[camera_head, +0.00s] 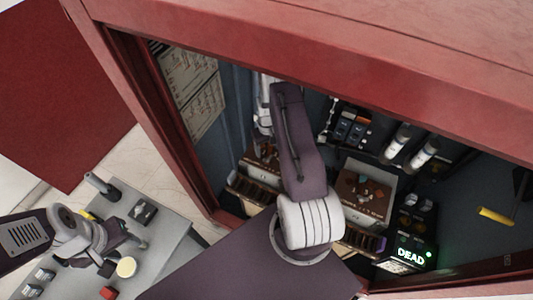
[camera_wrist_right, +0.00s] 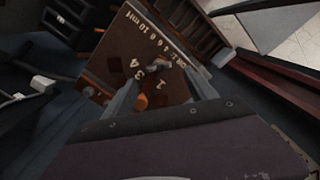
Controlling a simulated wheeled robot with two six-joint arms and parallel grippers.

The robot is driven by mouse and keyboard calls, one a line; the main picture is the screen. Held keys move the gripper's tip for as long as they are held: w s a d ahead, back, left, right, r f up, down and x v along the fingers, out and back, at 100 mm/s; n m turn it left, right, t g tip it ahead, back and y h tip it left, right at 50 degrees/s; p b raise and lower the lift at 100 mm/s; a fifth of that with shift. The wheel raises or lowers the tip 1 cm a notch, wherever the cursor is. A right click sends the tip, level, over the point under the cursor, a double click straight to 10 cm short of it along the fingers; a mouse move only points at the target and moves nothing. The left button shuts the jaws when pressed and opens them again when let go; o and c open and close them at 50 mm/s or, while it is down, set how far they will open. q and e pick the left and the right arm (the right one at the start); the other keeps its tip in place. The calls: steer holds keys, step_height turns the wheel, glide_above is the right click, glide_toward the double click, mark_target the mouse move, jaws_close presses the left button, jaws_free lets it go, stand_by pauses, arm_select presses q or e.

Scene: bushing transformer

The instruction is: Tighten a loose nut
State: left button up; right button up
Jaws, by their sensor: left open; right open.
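My right arm reaches into the open red cabinet (camera_head: 110,60) in the head view, and its gripper is hidden there. In the right wrist view, my right gripper (camera_wrist_right: 163,86) is open, its fingers apart over a brown board (camera_wrist_right: 120,50) marked 1 to 4 and with mm sizes. A small grey metal piece (camera_wrist_right: 188,68) lies near the right finger; I cannot tell whether it is a nut. Orange bits show near the fingers. My left gripper (camera_head: 122,254) is open above the grey table (camera_head: 165,262). No loose nut can be made out clearly.
In the cabinet are a brown-topped box (camera_head: 365,193), two white cylinders (camera_head: 411,150), a green-lit DEAD display (camera_head: 410,254) and a yellow-handled tool (camera_head: 496,216). The table holds a dark box (camera_head: 143,211), a red block (camera_head: 108,292) and a pale disc (camera_head: 126,267). Cabinet edges surround my right arm.

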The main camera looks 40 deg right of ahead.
mark_target(268, 157)
steer(key=f, duration=0.2)
steer(key=f+p, duration=0.1)
steer(key=f, duration=0.1)
steer(key=shift+s+f, duration=0.1)
steer(key=shift+s, duration=0.25)
steer(key=shift+s+f, duration=0.1)
steer(key=shift+f, duration=0.35)
steer(key=shift+w+f, duration=0.15)
steer(key=shift+w, duration=0.1)
steer(key=shift+c, duration=1.3)
steer(key=c, duration=1.1)
arm_select(q)
steer(key=shift+s+r, duration=0.25)
steer(key=shift+r, duration=0.7)
